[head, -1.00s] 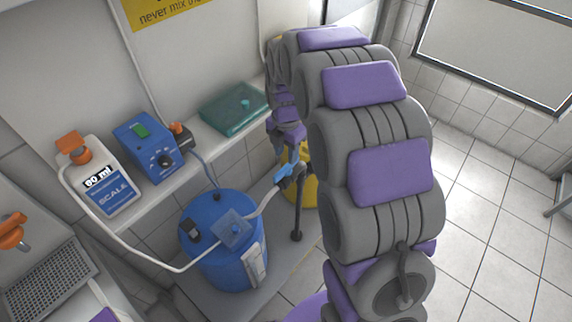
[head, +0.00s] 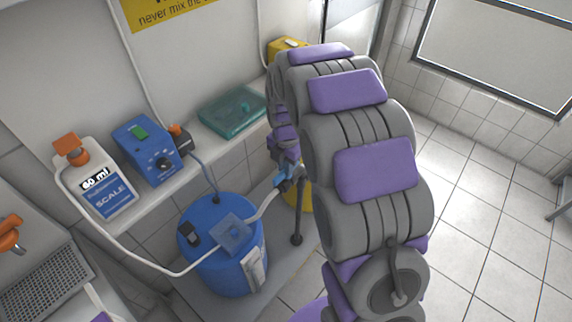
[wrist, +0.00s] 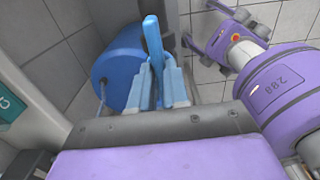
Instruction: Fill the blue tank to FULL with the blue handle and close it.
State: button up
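In the head view the gripper end (head: 284,182) is at the valve, partly hidden by my arm. The level in the tank cannot be read.
A shelf holds a white SCALE bottle (head: 108,200) with an orange cap, a blue control box (head: 147,150) and a green case (head: 232,112). A yellow container (head: 298,195) stands behind the post. Tiled floor is free at the right.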

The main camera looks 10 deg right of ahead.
grip_shut()
jog(key=shift+r+m+p, duration=0.1)
jog(key=shift+m+p, duration=0.2)
jog(key=shift+p, duration=0.1)
jog(key=m+p, duration=0.3)
jog(key=shift+r+m, duration=0.1)
jog(key=shift+m, duration=0.3)
jog(key=m+p, duration=0.2)
jog(key=m, duration=0.1)
jog(key=shift+p, duration=0.35)
jog(key=m+p, duration=0.2)
jog(key=m, duration=0.2)
jog(key=m+p, duration=0.1)
jog(key=m, duration=0.2)
jog(key=shift+m, duration=0.4)
jog(key=shift+w+m+p, duration=0.1)
jog(key=shift+m+p, duration=0.65)
jog(key=shift+m, duration=1.15)
